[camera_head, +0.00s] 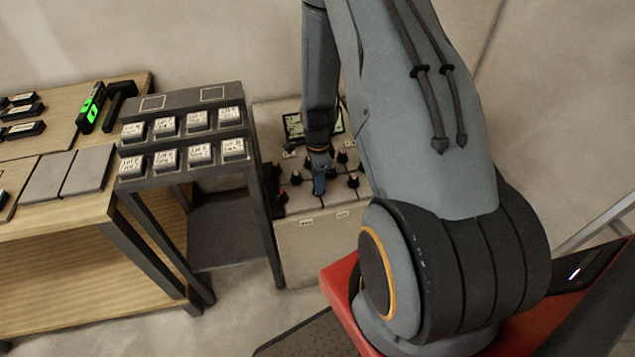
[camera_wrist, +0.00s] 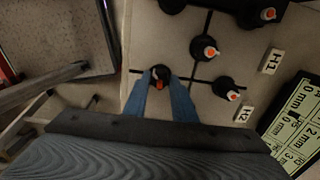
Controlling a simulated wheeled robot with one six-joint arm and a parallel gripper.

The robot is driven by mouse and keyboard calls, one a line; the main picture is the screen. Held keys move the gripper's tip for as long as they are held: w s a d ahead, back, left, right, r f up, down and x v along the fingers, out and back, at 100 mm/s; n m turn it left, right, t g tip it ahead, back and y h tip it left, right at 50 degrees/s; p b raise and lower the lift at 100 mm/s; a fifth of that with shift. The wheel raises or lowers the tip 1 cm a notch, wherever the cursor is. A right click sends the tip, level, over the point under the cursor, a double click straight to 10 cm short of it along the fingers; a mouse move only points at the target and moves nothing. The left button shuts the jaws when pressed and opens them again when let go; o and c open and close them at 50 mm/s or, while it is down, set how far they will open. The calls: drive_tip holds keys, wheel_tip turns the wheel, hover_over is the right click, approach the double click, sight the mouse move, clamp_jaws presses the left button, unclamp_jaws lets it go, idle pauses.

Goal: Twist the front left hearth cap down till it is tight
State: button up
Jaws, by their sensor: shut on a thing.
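My gripper (camera_head: 320,186) points down at the front part of the tiled hearth block (camera_head: 318,245). In the wrist view its two blue fingers (camera_wrist: 163,84) are shut on a black cap (camera_wrist: 158,71) with an orange-red tip. This cap sits on a joint line near the edge of the pale tiles. I cannot tell from the pictures how tight it is. Other black caps with red tips stand around it, such as a cap (camera_wrist: 205,49) close by and another cap (camera_wrist: 228,89) near the H2 label. In the head view my arm hides part of the block.
A display (camera_wrist: 297,118) with black text and the H1 label (camera_wrist: 271,61) lie at the block's far side. A dark rack (camera_head: 183,172) with labelled boxes stands left of the block. A wooden bench (camera_head: 60,213) holds tools and grey tiles.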

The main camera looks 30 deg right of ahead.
drive_tip(key=shift+w+m, duration=0.1)
drive_tip(key=shift+m, duration=0.7)
drive_tip(key=o, duration=1)
drive_tip(key=shift+o, duration=0.2)
wheel_tip(320, 180, up, 6)
drive_tip(key=shift+r+b, duration=0.1)
drive_tip(key=shift+b, duration=0.4)
drive_tip(key=shift+r, duration=0.85)
